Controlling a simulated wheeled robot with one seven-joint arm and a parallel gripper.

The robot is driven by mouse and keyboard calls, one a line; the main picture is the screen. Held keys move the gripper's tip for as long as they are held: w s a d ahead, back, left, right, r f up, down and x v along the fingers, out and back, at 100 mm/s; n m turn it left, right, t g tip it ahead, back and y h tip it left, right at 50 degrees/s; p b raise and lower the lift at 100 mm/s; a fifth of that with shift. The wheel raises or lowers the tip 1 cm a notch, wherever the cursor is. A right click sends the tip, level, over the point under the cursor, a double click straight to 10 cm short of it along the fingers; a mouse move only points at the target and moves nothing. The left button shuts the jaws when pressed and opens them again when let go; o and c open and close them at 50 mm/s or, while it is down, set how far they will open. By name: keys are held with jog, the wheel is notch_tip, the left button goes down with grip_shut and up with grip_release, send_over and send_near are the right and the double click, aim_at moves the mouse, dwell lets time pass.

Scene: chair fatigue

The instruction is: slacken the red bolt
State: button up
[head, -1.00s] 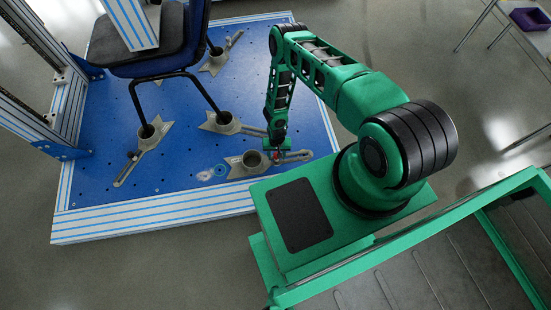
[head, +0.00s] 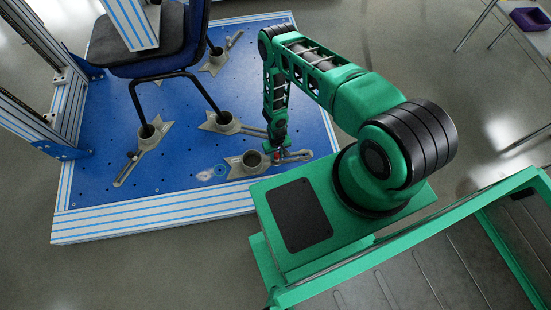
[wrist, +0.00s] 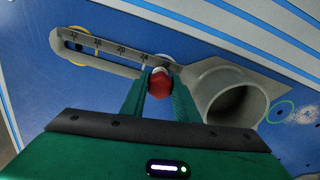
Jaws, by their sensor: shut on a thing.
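The red bolt (wrist: 158,84) sits between the two fingers of my gripper (wrist: 160,95) in the wrist view. My gripper is shut on it, with one finger on each side. The bolt is at the inner end of the slotted, scaled arm of a grey clamp (wrist: 110,52), beside the clamp's round cup (wrist: 235,98). The cup looks empty. In the head view my gripper (head: 275,155) is low at the near clamp (head: 240,168), to the right of its cup. The bolt shows there only as a small red spot (head: 277,157).
The clamp lies on a blue perforated platform (head: 100,185) with a striped edge. A chair (head: 165,50) stands on it with legs in other grey clamps (head: 148,135). A metal frame (head: 40,100) rises at left. Blue surface is clear at the front left.

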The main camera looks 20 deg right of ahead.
jog(key=n, duration=0.4)
jog(key=shift+n, duration=2)
jog(key=n, duration=0.4)
jog(key=o, duration=1.1)
jog(key=shift+c, duration=0.2)
